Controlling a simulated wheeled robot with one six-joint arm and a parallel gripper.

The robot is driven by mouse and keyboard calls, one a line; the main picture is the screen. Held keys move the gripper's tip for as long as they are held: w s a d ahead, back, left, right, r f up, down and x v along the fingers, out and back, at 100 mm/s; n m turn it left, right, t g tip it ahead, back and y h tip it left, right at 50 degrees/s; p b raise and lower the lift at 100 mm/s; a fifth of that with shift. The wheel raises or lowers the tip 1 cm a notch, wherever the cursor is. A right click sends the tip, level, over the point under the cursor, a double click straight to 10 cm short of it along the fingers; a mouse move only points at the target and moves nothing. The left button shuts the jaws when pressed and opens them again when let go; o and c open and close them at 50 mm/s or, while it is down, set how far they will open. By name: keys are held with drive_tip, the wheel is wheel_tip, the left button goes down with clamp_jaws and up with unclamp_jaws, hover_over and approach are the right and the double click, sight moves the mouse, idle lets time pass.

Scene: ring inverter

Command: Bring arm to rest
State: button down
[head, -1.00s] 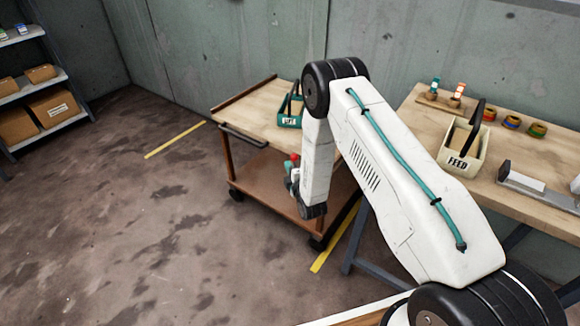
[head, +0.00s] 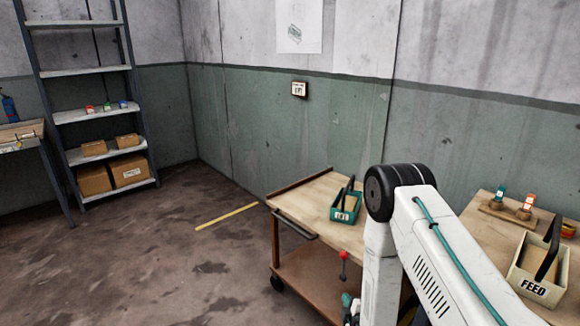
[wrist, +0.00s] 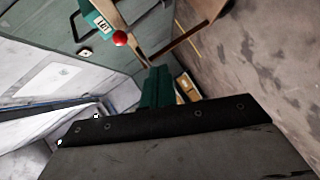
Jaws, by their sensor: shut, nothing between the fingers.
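My arm is in the head view, folded with its elbow up at the lower right. My gripper (wrist: 157,86) shows in the wrist view as two teal fingers, closed together and empty. In the head view a small teal part of my gripper (head: 347,300) shows beside my white forearm, low in front of the wooden cart (head: 312,207); the rest is hidden or out of frame. A red knob (head: 343,256) on a thin rod is just above it in the head view. The knob (wrist: 120,38) also shows in the wrist view, left of and beyond the fingers, apart from them.
A teal labelled tray (head: 345,208) with a black handle stands on the cart. The workbench at right holds a cream FEED tray (head: 537,272) and small coloured parts. A shelf rack (head: 100,117) with boxes is at back left. The floor at left is free.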

drive_tip(key=s+f+m+g, duration=0.3)
drive_tip(key=s+f+g, duration=0.1)
drive_tip(key=s+d+r+m+g, duration=0.2)
drive_tip(key=s+r+m+g, duration=0.1)
drive_tip(key=s+r, duration=0.8)
drive_tip(key=s+d+r+m+g+h, duration=0.1)
drive_tip(key=s+r+m, duration=0.4)
drive_tip(key=s+r, duration=0.6)
drive_tip(key=s+d+r+m+g, duration=0.3)
drive_tip(key=s+r, duration=0.8)
drive_tip(key=r, duration=1.7)
drive_tip(key=shift+s+m+g+h, duration=0.15)
drive_tip(key=shift+m+g+h, duration=0.25)
drive_tip(key=shift+m+g, duration=0.6)
